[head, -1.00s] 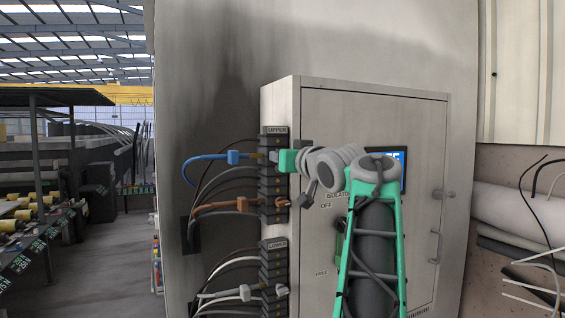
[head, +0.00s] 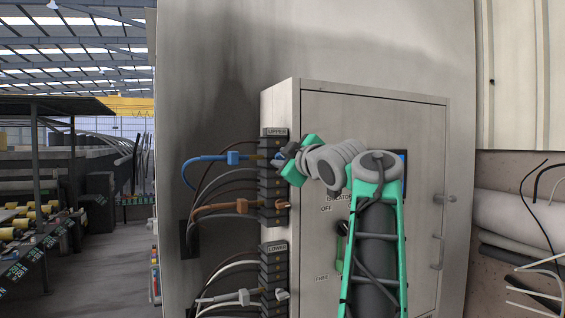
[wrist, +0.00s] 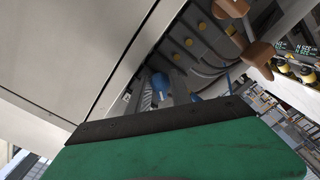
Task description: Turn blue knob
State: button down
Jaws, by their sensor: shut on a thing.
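The blue knob (wrist: 160,84) shows in the wrist view at the fingertips of my gripper (wrist: 164,92), which is shut on it. In the head view, my gripper (head: 279,157) is at the upper terminal column on the left side of the cabinet, with its green hand tilted. The knob is mostly hidden there by the fingers. A blue cable with a blue block (head: 233,158) runs to the same spot from the left.
The grey cabinet (head: 390,125) stands against a wall, with a door handle at its right. A brown-orange cable block (head: 242,207) and the lower terminal column (head: 274,270) sit below my gripper. Dark and white cables hang close by on the left.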

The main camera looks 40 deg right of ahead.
jog(key=shift+n, duration=1.2)
jog(key=c, duration=1.5)
grip_release()
jog(key=shift+o, duration=0.2)
jog(key=shift+b, duration=0.3)
jog(key=b+v, duration=0.1)
jog(key=v, duration=0.6)
jog(key=shift+s+b, duration=0.35)
jog(key=shift+a, duration=0.15)
